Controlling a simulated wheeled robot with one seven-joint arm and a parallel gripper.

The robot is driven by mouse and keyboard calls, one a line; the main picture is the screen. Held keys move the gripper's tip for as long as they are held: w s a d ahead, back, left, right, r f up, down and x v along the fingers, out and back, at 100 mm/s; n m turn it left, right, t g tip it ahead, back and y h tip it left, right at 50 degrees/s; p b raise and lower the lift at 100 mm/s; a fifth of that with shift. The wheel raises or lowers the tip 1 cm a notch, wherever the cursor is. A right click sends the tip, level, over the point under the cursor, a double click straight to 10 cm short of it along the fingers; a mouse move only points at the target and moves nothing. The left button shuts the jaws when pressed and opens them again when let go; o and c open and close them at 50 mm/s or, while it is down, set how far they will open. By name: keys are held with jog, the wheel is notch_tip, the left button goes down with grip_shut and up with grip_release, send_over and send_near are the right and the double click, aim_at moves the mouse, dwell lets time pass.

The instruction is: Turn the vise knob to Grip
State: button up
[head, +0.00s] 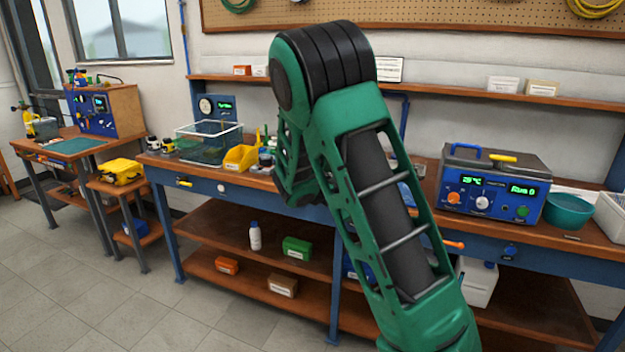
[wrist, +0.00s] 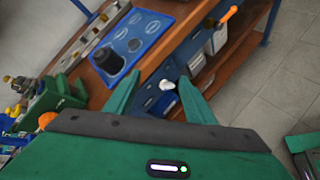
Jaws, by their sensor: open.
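In the wrist view, my gripper (wrist: 160,76) is open, with its two green fingers apart and nothing held between them. A small white knob (wrist: 168,85) shows between the fingers, near the right fingertip, on the blue front of the workbench. I cannot tell whether it touches a finger. I see no readable marking on it, so its setting and whether it is the vise knob are unclear. In the head view, my green arm blocks the middle of the bench and hides my gripper and this knob.
A blue mat (wrist: 150,30) with a dark round object (wrist: 108,60) lies on the bench top. An orange handle (wrist: 228,15) sticks out at the bench front. A blue control box (head: 492,185) and a teal bowl (head: 568,211) stand at right. The floor (head: 90,290) in front is clear.

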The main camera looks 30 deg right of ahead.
jog(key=w+a+r+n+t+h, duration=0.15)
jog(key=w+a+n+t, duration=0.25)
jog(key=w+a+n, duration=0.4)
jog(key=w+a+n+t+h, duration=0.2)
jog(key=w+a+n+t, duration=0.2)
jog(key=w+n, duration=0.45)
jog(key=shift+m, duration=0.85)
jog(key=x, duration=1.1)
jog(key=shift+w+a+f, duration=0.1)
jog(key=shift+w+f, duration=0.05)
jog(key=shift+w, duration=0.3)
jog(key=c, duration=1.1)
jog(key=shift+o, duration=0.2)
jog(key=shift+a, duration=0.25)
jog(key=shift+d, duration=0.1)
